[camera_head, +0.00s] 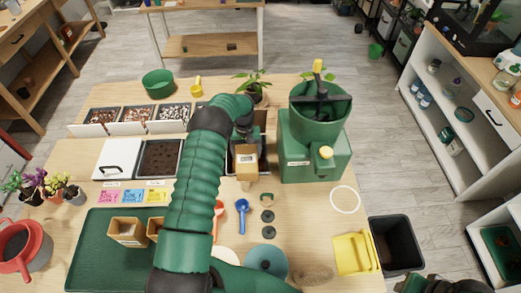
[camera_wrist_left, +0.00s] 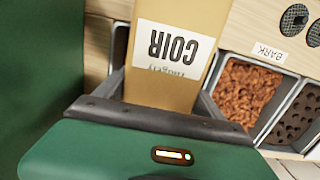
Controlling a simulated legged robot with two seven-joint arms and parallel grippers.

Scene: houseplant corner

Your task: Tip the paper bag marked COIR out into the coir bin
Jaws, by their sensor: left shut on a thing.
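The paper bag marked COIR (camera_head: 247,165) is brown with a white label. My left gripper (camera_head: 245,142) is shut on it, right of the middle of the table. In the left wrist view the bag (camera_wrist_left: 166,85) sits between the fingers, its lettering upside down. A dark grey bin (camera_head: 231,158) shows around and behind the bag in the head view, partly hidden by my arm and the bag. I cannot read which bin is for coir. Only a dark green and black part of my right arm (camera_head: 440,285) shows at the bottom right; its jaws cannot be made out.
A bin labelled BARK (camera_wrist_left: 252,90) holds reddish chips. Several filled bins (camera_head: 137,115) stand at the back left, with a dark-filled bin (camera_head: 160,158) and white lid (camera_head: 118,158) in front. A green machine (camera_head: 315,155) stands right of the bag. A blue scoop (camera_head: 242,212) lies in front.

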